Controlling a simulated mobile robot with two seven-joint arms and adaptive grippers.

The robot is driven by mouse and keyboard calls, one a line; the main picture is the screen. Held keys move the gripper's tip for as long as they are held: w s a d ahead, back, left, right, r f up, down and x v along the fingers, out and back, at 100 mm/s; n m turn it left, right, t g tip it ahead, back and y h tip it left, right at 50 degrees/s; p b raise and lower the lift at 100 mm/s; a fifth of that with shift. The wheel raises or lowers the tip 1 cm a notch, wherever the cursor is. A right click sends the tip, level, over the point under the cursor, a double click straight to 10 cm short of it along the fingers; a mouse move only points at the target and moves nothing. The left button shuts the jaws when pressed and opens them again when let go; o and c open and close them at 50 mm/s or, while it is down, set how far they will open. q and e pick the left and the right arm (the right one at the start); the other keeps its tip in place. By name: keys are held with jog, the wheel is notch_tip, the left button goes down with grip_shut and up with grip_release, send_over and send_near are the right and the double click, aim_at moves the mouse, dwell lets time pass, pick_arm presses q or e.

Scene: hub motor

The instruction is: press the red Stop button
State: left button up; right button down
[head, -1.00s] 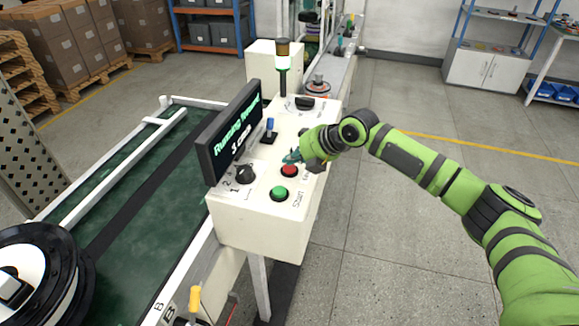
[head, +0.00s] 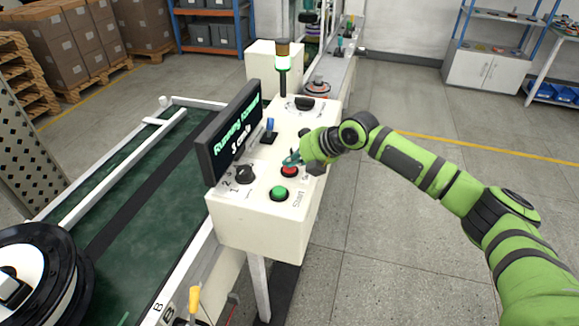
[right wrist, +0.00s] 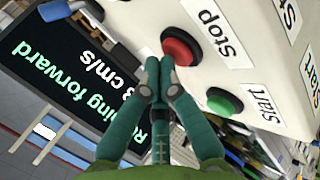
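The red Stop button (head: 289,171) sits on the sloped top of the white control box (head: 262,222), behind the green Start button (head: 279,193). My right gripper (head: 292,158) is at the Stop button and partly covers its label in the head view. In the right wrist view the teal fingers (right wrist: 160,66) are together, with nothing between them. Their tips are just beside the red button (right wrist: 182,47), which carries the label "Stop"; I cannot tell whether they touch it. The green button (right wrist: 222,102) lies to the right. My left gripper is not in view.
A black display (head: 232,132) reading "Running forward" stands left of the buttons. A black knob (head: 245,174), a blue-topped lever (head: 269,131) and a signal lamp (head: 283,62) are also on the box. A green conveyor (head: 120,215) runs at left. The floor at right is clear.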

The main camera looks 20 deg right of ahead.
aim_at(293, 169)
jog(key=shift+f, duration=0.3)
jog(key=shift+r, duration=0.1)
jog(key=shift+r+p, duration=0.75)
jog(key=shift+r, duration=0.15)
jog(key=shift+r, duration=0.15)
notch_tip(293, 169, up, 5)
jog(key=p, duration=0.4)
jog(key=shift+d+f, duration=0.1)
jog(key=shift+f, duration=0.1)
dwell(0.4)
